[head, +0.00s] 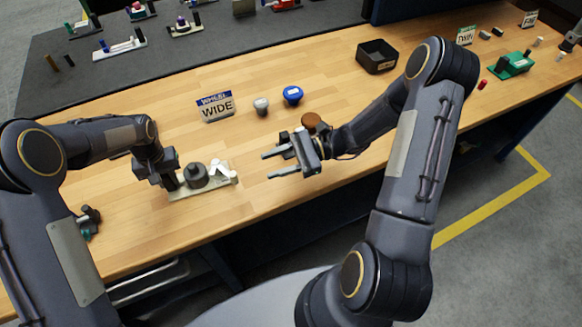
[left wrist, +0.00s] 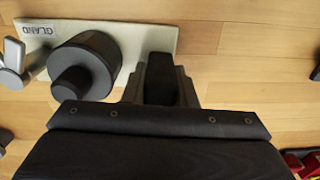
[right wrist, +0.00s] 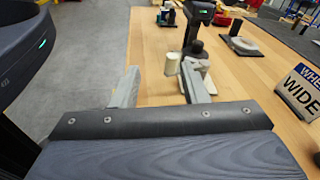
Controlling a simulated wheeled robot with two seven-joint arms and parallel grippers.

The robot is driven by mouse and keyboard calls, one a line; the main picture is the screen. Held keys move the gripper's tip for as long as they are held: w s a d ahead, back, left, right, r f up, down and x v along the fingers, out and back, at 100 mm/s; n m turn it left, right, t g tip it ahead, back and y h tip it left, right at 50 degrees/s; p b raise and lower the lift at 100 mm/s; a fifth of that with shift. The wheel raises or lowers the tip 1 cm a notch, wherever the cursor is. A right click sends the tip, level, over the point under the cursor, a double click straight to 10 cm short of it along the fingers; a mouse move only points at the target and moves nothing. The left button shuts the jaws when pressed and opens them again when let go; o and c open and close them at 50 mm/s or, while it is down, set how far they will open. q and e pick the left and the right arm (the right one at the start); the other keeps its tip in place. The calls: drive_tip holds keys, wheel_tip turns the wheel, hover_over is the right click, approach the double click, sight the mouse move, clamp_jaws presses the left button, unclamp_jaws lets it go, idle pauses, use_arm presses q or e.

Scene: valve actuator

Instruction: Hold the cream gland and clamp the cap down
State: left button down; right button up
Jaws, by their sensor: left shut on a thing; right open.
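The cream gland (head: 182,193) is a flat base on the wooden bench, with its label legible in the left wrist view (left wrist: 140,32). A dark round cap (head: 196,176) with a narrower knob stands on it; the cap also shows in the left wrist view (left wrist: 103,60). A grey-white clamp lever (head: 221,170) is at the right end of the gland, and in the left wrist view (left wrist: 14,60). My left gripper (head: 172,182) is shut on a dark block (left wrist: 158,80) at the gland's left end. My right gripper (head: 268,167) is open and empty, right of the gland and apart from it.
A WIDE sign (head: 217,107), a grey knob (head: 261,105) and a blue knob (head: 292,95) stand behind. A brown round piece (head: 311,122) is beside my right wrist. A black bin (head: 377,57) is farther back. Bare bench lies between gland and right gripper.

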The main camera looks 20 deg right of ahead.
drive_tip(key=s+r+n+g+h, duration=0.1)
drive_tip(key=s+r+n+h, duration=0.6)
drive_tip(key=s+r+n, duration=0.3)
drive_tip(key=shift+s+d+r+g, duration=0.15)
drive_tip(key=shift+s+r+g, duration=0.3)
drive_tip(key=shift+r, duration=0.2)
drive_tip(key=shift+w, duration=0.15)
drive_tip(key=shift+c, duration=1.4)
drive_tip(key=w+m, duration=0.1)
drive_tip(key=w, duration=0.1)
drive_tip(key=w+d+f+m, duration=0.1)
drive_tip(key=w+d+m, duration=0.1)
drive_tip(key=w, duration=0.1)
drive_tip(key=shift+w+f, duration=0.15)
drive_tip(key=shift+w, duration=0.2)
clamp_jaws()
drive_tip(key=w+d+f+m+g, duration=0.1)
drive_tip(key=w+f+m, duration=0.2)
drive_tip(key=w, duration=0.2)
drive_tip(key=w+d+f+m, duration=0.1)
drive_tip(key=w+f+m, duration=0.15)
drive_tip(key=w, duration=0.25)
drive_tip(key=a+r+x, duration=0.1)
drive_tip(key=x, duration=1.1)
drive_tip(key=shift+s+a+m, duration=0.15)
drive_tip(key=shift+a+m, duration=0.3)
drive_tip(key=shift+a, duration=0.15)
